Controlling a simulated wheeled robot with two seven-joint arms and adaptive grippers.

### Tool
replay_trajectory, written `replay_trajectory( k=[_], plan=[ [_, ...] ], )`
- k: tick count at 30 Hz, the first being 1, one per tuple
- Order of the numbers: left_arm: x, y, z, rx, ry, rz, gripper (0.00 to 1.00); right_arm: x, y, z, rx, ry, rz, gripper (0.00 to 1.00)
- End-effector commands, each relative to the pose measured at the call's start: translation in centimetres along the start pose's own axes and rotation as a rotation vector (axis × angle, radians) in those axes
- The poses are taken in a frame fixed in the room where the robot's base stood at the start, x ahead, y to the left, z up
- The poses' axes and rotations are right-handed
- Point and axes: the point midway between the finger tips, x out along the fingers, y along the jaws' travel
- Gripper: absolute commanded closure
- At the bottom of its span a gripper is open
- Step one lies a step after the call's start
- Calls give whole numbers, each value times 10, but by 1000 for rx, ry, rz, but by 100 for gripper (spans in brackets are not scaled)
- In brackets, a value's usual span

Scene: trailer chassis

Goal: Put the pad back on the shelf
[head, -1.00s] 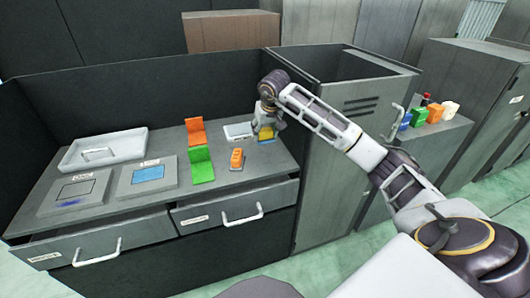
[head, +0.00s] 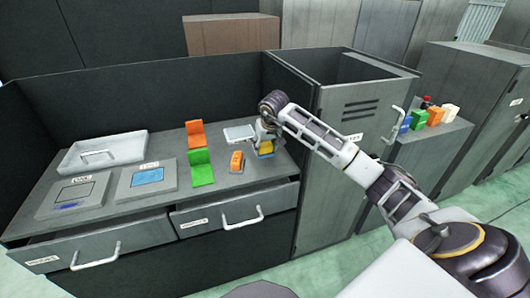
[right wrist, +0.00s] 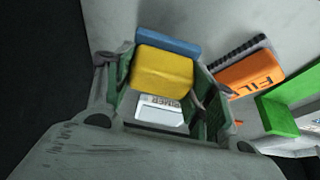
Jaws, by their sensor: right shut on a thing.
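The pad, a yellow block with a blue side (head: 265,148), is at the right end of the grey worktop. My right gripper (head: 267,138) is around it from above, with the arm reaching in from the right. In the right wrist view the yellow pad (right wrist: 163,70) sits between the two green-lined fingers, its blue part at the far side. Whether it touches the worktop is hard to tell. My left gripper is out of view.
Near the pad are an orange block (head: 236,161), a small white tray (head: 239,133) and green (head: 201,168) and orange (head: 195,134) angled pieces. A tall grey cabinet (head: 340,150) stands right of the worktop. Beyond it, a lower top (head: 452,131) holds several coloured items.

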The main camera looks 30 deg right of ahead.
Motion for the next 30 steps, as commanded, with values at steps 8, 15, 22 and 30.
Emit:
replay_trajectory(
  k=[8,15,22,30],
  plan=[
    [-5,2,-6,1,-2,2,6,25,0,11,0,-2,-1,67],
    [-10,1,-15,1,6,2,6,28,0,12,0,0,-1,67],
    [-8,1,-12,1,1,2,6,29,0,12,0,0,0,67],
    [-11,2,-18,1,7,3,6,30,0,13,-1,-1,0,27]
  ],
)
